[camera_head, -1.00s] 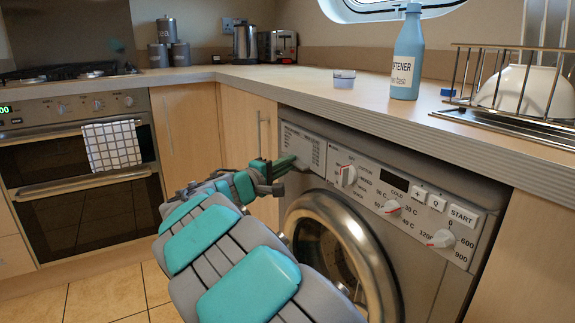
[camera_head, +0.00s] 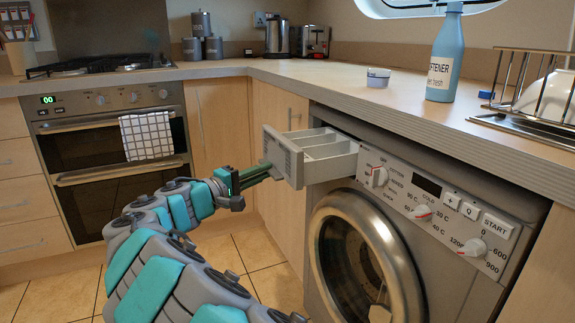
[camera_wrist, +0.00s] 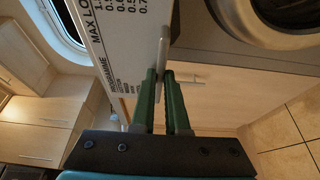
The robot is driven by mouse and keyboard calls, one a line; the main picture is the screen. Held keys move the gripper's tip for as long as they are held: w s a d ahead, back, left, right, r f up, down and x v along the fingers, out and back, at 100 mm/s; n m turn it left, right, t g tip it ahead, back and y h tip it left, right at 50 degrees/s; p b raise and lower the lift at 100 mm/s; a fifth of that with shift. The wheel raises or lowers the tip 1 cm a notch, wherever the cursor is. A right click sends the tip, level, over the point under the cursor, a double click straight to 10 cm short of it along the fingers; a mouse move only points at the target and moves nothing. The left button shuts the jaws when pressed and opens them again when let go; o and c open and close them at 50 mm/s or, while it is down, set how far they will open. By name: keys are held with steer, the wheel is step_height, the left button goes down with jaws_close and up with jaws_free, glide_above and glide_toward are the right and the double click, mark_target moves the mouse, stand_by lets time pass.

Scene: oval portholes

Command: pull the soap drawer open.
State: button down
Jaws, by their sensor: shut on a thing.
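The soap drawer (camera_head: 318,150) sticks out of the upper left of the washing machine (camera_head: 400,225), and its open compartments show from above in the head view. They look empty. My gripper (camera_head: 266,168) is at the left side of the drawer's front. In the wrist view its green fingers (camera_wrist: 163,78) are shut on the upright bar handle (camera_wrist: 162,50) of the drawer front (camera_wrist: 112,35), which carries printed text. The exact contact of the fingertips is small and partly dark.
The round door (camera_head: 365,255) of the machine is shut below the drawer. A blue softener bottle (camera_head: 446,55) and a small tub (camera_head: 378,77) stand on the worktop (camera_head: 300,72) above. The oven (camera_head: 115,135) is at the left. Floor (camera_head: 255,250) is clear between.

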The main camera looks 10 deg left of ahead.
steer(key=s+a, duration=0.2)
steer(key=shift+a+f, duration=0.15)
steer(key=shift+a, duration=0.2)
steer(key=c, duration=0.9)
jaws_free()
steer(key=shift+w, duration=0.1)
steer(key=shift+a, duration=0.1)
steer(key=v, duration=0.7)
steer(key=shift+s+a, duration=0.2)
steer(key=shift+s, duration=0.15)
